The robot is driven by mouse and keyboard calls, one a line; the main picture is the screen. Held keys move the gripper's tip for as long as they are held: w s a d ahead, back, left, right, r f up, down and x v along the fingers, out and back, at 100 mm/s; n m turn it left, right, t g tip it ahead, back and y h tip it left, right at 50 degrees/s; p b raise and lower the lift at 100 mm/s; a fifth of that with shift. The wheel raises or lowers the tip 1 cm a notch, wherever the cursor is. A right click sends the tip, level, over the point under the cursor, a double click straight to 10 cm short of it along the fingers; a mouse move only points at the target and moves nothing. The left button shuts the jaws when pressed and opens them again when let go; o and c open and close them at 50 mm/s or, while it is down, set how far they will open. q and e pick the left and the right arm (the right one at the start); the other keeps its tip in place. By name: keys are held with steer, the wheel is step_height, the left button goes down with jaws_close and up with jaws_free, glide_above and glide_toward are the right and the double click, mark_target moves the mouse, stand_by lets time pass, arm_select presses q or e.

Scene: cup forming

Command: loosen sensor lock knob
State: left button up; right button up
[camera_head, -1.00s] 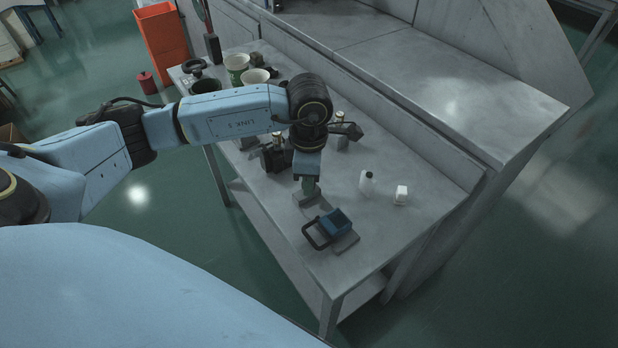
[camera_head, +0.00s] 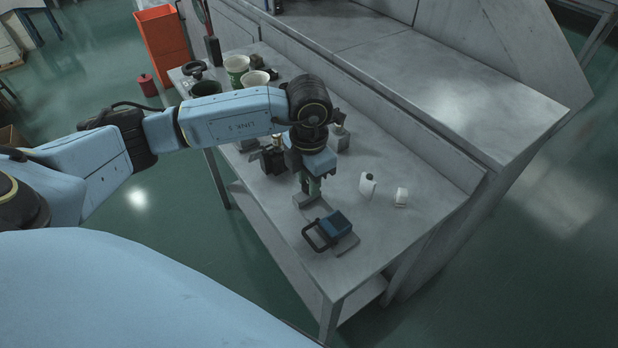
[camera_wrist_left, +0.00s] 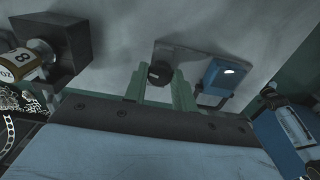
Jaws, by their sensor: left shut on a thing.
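A dark round knob (camera_wrist_left: 160,73) shows in the left wrist view, in front of a flat grey metal plate (camera_wrist_left: 190,62). My left gripper (camera_wrist_left: 159,84) has its two green fingers on either side of this knob and is shut on it. In the head view my left gripper (camera_head: 313,188) points down at a small grey fixture (camera_head: 308,200) on the bench. The gripper hides the knob there. My right gripper is not in view.
A blue device (camera_head: 336,223) with a black handle lies just in front on the grey bench (camera_head: 390,232). A white bottle (camera_head: 367,186) and a small white piece (camera_head: 401,196) are to the right. Cups (camera_head: 237,68) and dark blocks stand farther back. The bench's front right is clear.

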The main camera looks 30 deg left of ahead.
arm_select(q)
steer(key=shift+r, duration=0.1)
stand_by(0.4)
steer(key=o, duration=1)
step_height(320, 180, up, 13)
steer(key=shift+r+p, duration=0.15)
steer(key=shift+p, duration=0.2)
